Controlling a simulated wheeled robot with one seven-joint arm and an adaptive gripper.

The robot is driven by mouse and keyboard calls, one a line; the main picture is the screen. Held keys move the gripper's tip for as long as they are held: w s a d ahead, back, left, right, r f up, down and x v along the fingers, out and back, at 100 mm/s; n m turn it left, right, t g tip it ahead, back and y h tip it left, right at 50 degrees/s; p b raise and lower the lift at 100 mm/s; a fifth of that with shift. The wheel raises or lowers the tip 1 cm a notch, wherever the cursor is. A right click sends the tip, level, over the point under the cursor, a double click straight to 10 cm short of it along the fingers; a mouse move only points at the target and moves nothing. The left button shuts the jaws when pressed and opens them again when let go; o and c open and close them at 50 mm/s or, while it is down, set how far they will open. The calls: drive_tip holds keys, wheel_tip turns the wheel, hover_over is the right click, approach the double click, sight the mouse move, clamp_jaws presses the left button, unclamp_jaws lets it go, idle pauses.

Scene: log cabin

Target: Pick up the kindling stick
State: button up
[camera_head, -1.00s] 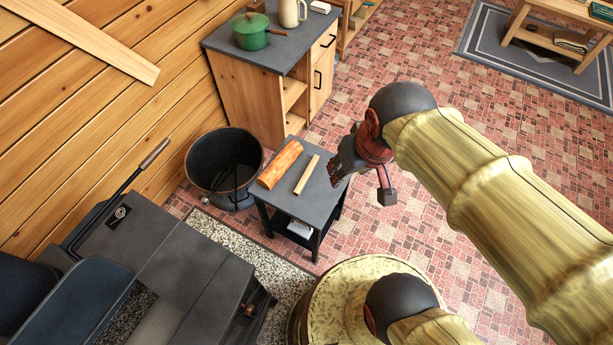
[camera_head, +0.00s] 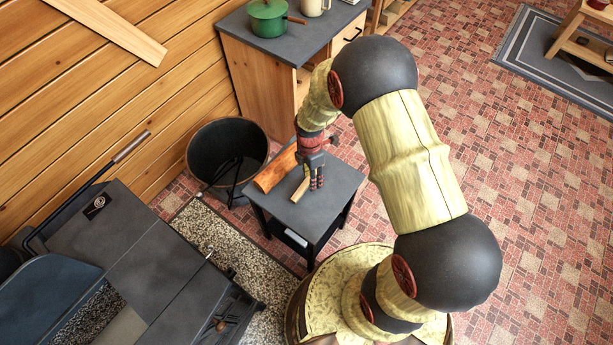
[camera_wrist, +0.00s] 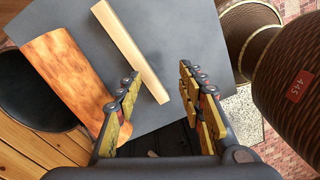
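The kindling stick, a pale square-cut piece of wood (camera_head: 300,189), lies on a small dark side table (camera_head: 340,185). It also shows in the wrist view (camera_wrist: 128,45), its near end appearing between the fingers. A thicker orange-brown split log (camera_head: 274,172) lies to its left, and in the wrist view (camera_wrist: 65,75) it is beside the left finger. My gripper (camera_head: 316,184) points down over the table, close to the stick, partly hiding it. The wrist view shows my gripper (camera_wrist: 160,84) open and empty, its fingers apart. Its exact height above the stick is unclear.
A black bucket (camera_head: 212,150) stands left of the table. A dark stove (camera_head: 150,250) fills the lower left. A wooden cabinet (camera_head: 260,85) with a green pot (camera_head: 268,18) stands behind.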

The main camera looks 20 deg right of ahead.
sight(308, 179)
drive_tip(key=shift+w+r+n+t, duration=0.15)
drive_tip(key=shift+w+n, duration=0.4)
drive_tip(key=shift+w, duration=0.1)
drive_tip(key=shift+w+r+n+t, duration=0.1)
drive_tip(key=shift+w+n+t, duration=0.05)
drive_tip(key=shift+w+n, duration=0.45)
drive_tip(key=n, duration=0.3)
drive_tip(key=shift+w, duration=0.3)
wheel_tip(308, 179, down, 2)
drive_tip(key=shift+f+b, duration=0.1)
drive_tip(key=shift+b, duration=0.35)
drive_tip(key=f+b, duration=0.1)
drive_tip(key=f, duration=0.1)
drive_tip(key=f+b, duration=0.1)
drive_tip(key=f, duration=0.2)
drive_tip(key=shift+w+d+f+b, duration=0.1)
drive_tip(key=shift+w+f+b, duration=0.1)
drive_tip(key=shift+f+b, duration=0.15)
drive_tip(key=shift+r, duration=0.1)
drive_tip(key=shift+c, duration=0.5)
clamp_jaws()
